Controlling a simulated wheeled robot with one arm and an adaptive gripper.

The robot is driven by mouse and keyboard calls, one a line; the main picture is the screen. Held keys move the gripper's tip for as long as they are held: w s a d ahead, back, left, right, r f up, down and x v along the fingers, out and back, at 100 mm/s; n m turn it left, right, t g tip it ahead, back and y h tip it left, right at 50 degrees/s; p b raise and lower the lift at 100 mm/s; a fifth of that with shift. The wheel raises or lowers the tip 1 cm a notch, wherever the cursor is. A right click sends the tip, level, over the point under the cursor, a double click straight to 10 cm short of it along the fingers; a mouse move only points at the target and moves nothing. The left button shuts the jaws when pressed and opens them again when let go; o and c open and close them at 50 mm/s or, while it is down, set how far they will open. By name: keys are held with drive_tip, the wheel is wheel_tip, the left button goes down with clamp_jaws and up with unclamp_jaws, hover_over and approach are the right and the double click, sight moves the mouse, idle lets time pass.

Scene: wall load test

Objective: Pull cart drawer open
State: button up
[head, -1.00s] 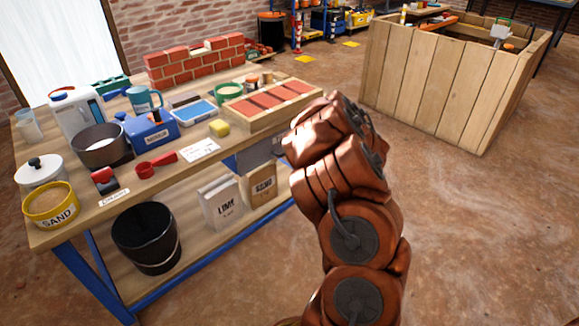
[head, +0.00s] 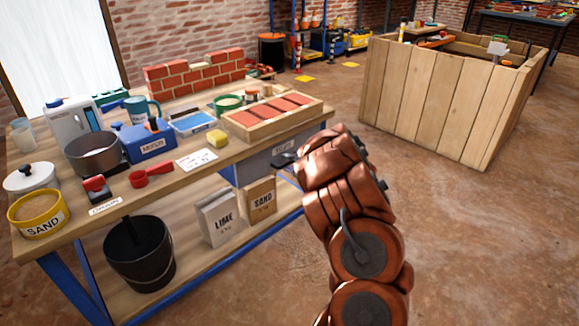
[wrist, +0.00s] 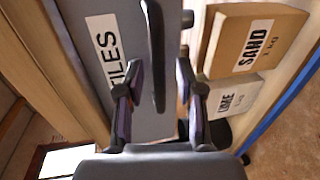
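The grey drawer (head: 250,166) hangs under the right end of the wooden bench top in the head view. In the wrist view the drawer front (wrist: 85,45) carries a white label ending in "TILES". Its long dark bar handle (wrist: 154,50) runs down the picture. My gripper (wrist: 159,95) is open, with one finger on each side of the handle's lower end. Gaps show between the fingers and the bar. In the head view my gripper (head: 287,160) is a small dark shape at the drawer front, mostly hidden by my arm.
The bench top (head: 120,210) bears pots, tools, a brick wall model (head: 195,72) and a brick tray (head: 270,115). On the lower shelf stand a LIME bag (head: 218,218), a SAND bag (head: 262,200) and a black bucket (head: 140,255).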

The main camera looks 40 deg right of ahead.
drive_tip(key=shift+w, duration=0.2)
clamp_jaws()
idle(0.6)
